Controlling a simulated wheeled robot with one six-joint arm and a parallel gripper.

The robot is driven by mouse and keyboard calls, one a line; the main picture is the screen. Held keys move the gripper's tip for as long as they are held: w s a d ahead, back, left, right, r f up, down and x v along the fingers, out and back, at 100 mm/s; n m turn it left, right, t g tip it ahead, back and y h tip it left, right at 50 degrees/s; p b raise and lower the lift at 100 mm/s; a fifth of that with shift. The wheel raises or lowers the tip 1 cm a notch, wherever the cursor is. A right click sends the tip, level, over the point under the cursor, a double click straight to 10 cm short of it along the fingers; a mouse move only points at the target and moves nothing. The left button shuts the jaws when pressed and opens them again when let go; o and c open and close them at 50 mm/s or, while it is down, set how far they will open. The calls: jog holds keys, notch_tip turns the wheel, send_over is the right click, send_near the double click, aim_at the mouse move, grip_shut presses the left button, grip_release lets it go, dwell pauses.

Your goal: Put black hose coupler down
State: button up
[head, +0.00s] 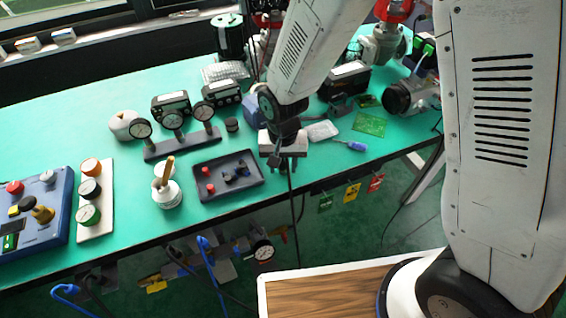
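My gripper (284,164) points down over the front part of the green bench, just right of a dark tray (213,194). Small dark shapes show at its fingertips. At this size I cannot tell whether they are only fingers or fingers around a black hose coupler. The tray holds two red pieces (208,180) on its left and small black pieces (237,174) on its right. I cannot tell whether one of these is a coupler. A short black cylinder (232,125) stands on the bench behind the tray.
A blue screwdriver (355,146) and a green circuit board (370,124) lie right of my gripper. Coloured tags (351,191) hang below the bench's front edge. Bare bench shows left of the gauges.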

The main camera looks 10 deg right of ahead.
aim_at(283, 162)
jog(key=shift+r, duration=0.1)
notch_tip(283, 162, up, 12)
jog(key=s+d+r, duration=0.6)
jog(key=d+r, duration=0.5)
jog(key=d, duration=0.1)
jog(key=s+d+r, duration=0.2)
jog(key=s+d, duration=0.2)
jog(key=s, duration=0.2)
jog(key=s+d+r+n+t, duration=0.1)
jog(key=s+d+r, duration=0.2)
jog(key=s, duration=0.4)
jog(key=shift+s+d, duration=0.25)
jog(key=shift+d, duration=0.65)
